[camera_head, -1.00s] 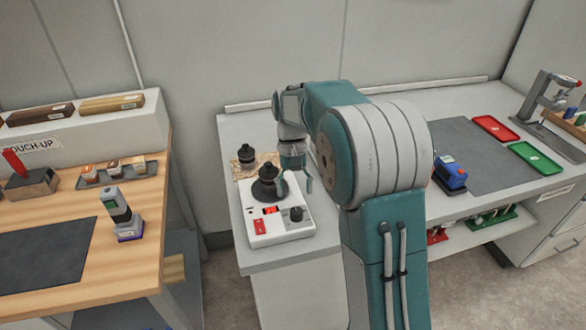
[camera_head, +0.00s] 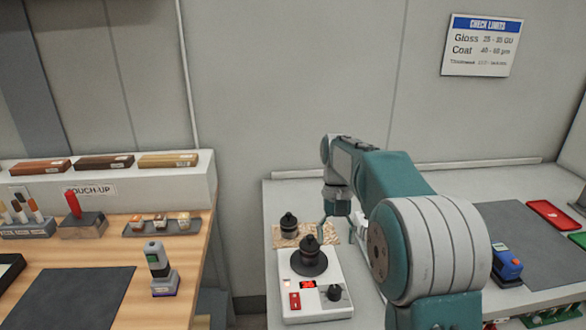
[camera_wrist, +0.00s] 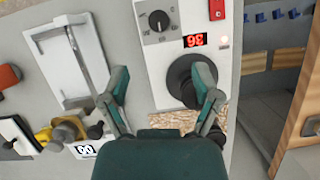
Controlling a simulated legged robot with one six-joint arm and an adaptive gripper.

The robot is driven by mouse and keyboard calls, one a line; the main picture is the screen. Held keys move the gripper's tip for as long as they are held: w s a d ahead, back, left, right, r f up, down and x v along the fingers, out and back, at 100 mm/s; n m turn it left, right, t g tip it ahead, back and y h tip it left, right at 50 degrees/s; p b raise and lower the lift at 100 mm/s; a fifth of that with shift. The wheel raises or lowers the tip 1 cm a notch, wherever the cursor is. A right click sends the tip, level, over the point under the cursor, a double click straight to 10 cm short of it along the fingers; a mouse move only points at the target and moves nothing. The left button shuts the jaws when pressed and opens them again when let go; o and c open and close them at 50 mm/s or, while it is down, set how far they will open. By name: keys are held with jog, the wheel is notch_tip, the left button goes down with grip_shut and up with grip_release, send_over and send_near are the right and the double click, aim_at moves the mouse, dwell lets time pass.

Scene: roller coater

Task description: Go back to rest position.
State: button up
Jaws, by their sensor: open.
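My gripper (camera_wrist: 162,98) is open and empty in the wrist view, its two green fingers spread apart above the bench. It also shows in the head view (camera_head: 338,212), partly hidden by my arm, to the right of a white control box (camera_head: 342,280). In the wrist view the box (camera_wrist: 163,65) lies under the gap between the fingers, and one fingertip overlaps its black round plate in the picture. I cannot tell whether they touch. A black knobbed piece (camera_head: 309,246) stands upright on the round plate.
A second black knobbed piece (camera_head: 289,225) stands on a brown patterned sheet behind the box. A wooden touch-up bench (camera_head: 190,255) stands at the left across a gap. A blue device (camera_head: 507,263) and a red tray (camera_head: 553,214) lie to the right. The wall behind carries a sign (camera_head: 481,45).

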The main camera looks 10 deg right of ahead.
jog(key=s+r+n+t, duration=0.1)
jog(key=s+r+t, duration=0.25)
jog(key=s, duration=0.55)
jog(key=s+r+t, duration=0.3)
jog(key=s+t, duration=0.1)
jog(key=s, duration=0.6)
jog(key=s+f+t, duration=0.2)
jog(key=s+f, duration=0.1)
jog(key=s, duration=0.3)
jog(key=shift+s+a+f+h, duration=0.2)
jog(key=shift+s+h, duration=0.1)
